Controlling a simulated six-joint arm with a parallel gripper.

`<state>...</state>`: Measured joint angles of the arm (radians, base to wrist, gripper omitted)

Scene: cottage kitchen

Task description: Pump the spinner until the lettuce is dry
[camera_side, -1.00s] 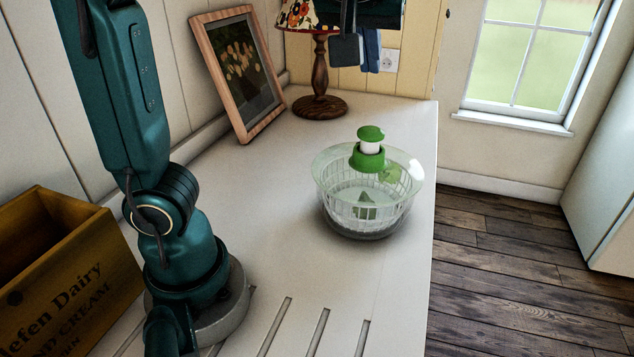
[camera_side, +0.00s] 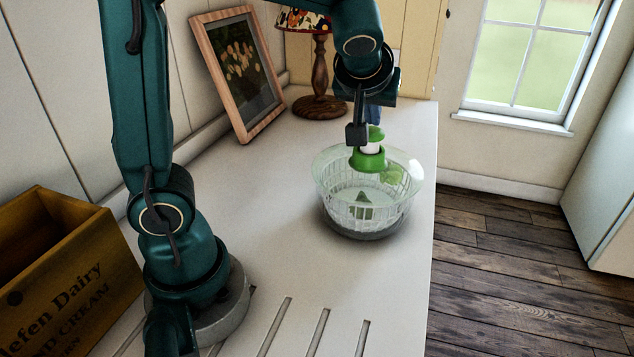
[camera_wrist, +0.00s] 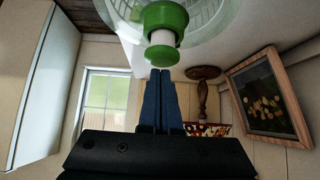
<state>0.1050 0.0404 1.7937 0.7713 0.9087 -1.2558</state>
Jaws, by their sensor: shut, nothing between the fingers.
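The salad spinner (camera_side: 372,215) stands on the white counter, a clear bowl with a basket inside and a clear lid. Green lettuce pieces (camera_side: 361,206) show through its wall. Its green pump knob (camera_side: 376,133) sits raised on a white stem above a green collar. The knob also shows in the wrist view (camera_wrist: 161,56), just beyond my fingertips. My gripper (camera_side: 357,134) is shut and empty, pointing down beside the knob and partly in front of it in the side view. In the wrist view its blue fingers (camera_wrist: 160,76) are together. I cannot tell whether they touch the knob.
A framed picture (camera_side: 238,72) and a lamp (camera_side: 320,75) stand at the back of the counter (camera_side: 285,195). A wooden crate (camera_side: 62,275) is at the left front. The counter's right edge is close to the spinner. The counter left of the spinner is clear.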

